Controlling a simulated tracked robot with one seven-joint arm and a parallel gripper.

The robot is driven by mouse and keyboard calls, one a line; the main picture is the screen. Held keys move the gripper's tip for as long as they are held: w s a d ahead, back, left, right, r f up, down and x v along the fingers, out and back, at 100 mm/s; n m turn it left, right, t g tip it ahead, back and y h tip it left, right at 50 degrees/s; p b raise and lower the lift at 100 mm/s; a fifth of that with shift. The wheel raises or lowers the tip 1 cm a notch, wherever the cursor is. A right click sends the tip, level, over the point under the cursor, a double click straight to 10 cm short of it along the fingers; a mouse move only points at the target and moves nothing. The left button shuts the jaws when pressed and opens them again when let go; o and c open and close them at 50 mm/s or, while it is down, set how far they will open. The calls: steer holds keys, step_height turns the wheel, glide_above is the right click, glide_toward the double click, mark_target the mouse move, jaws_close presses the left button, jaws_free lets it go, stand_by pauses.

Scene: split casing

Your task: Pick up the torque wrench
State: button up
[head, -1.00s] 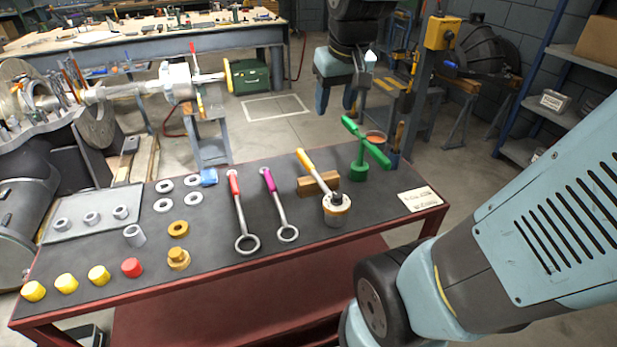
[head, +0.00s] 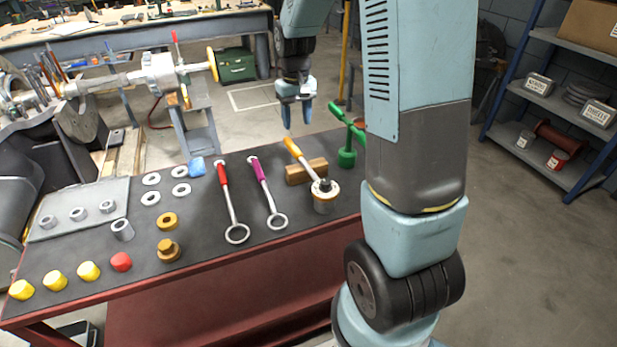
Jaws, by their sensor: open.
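The torque wrench appears to be the tool with the yellow-orange handle (head: 300,158) and a metal head. Its handle leans across a wooden block (head: 306,172), and its head sits on a round metal-and-wood cylinder (head: 325,200). My gripper (head: 297,124) is open and empty, with its fingers pointing down. In the picture it is just above the end of the yellow handle, apart from it. Its exact height and depth over the table are hard to tell.
A red-handled ring spanner (head: 228,200) and a purple-handled one (head: 266,190) lie left of the wrench on the dark bench (head: 200,225). Rings, caps and a tray (head: 80,200) fill the bench's left.

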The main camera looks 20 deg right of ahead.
mark_target(294, 147)
step_height(294, 147, down, 9)
steer(key=shift+w+r, duration=0.1)
steer(key=shift+r, duration=0.1)
steer(key=f, duration=0.2)
steer(key=a+f, duration=0.1)
steer(key=f, duration=0.1)
steer(key=shift+w, duration=0.15)
steer(key=shift+f, duration=0.7)
jaws_close()
